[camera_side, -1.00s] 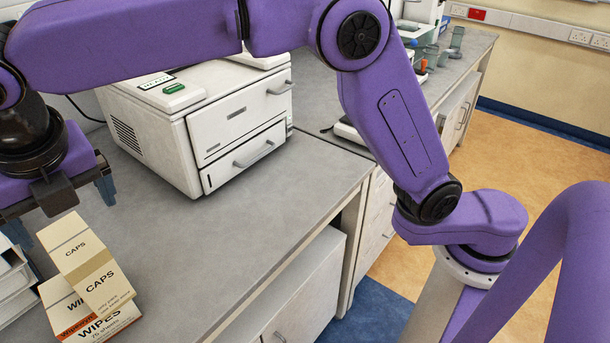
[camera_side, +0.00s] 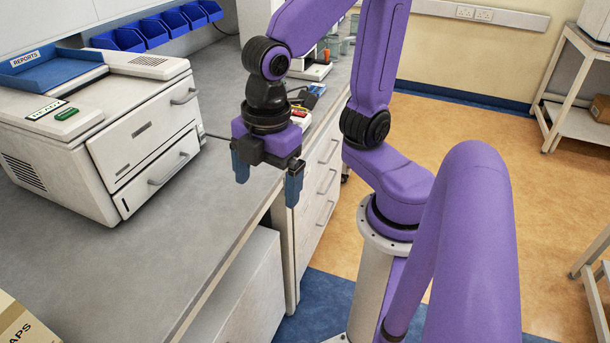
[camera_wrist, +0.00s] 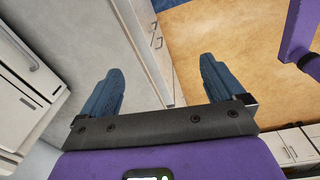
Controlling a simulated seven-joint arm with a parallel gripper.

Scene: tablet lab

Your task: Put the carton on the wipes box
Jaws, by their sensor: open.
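The carton (camera_side: 18,322), with a tan band and the letters "APS" showing, is cut off by the bottom left corner of the side view. The wipes box is out of view now, so what lies under the carton cannot be seen. My gripper (camera_side: 267,185) is open and empty, pointing down near the bench's front edge, well to the right of the carton. In the wrist view its two blue fingers (camera_wrist: 162,72) are spread with nothing between them.
A white drawer machine (camera_side: 130,130) stands on the grey bench (camera_side: 150,245) left of my gripper, with a blue reports tray (camera_side: 50,68) on top. Blue bins line the back. Small coloured items (camera_side: 300,108) lie behind my gripper. The bench between machine and carton is clear.

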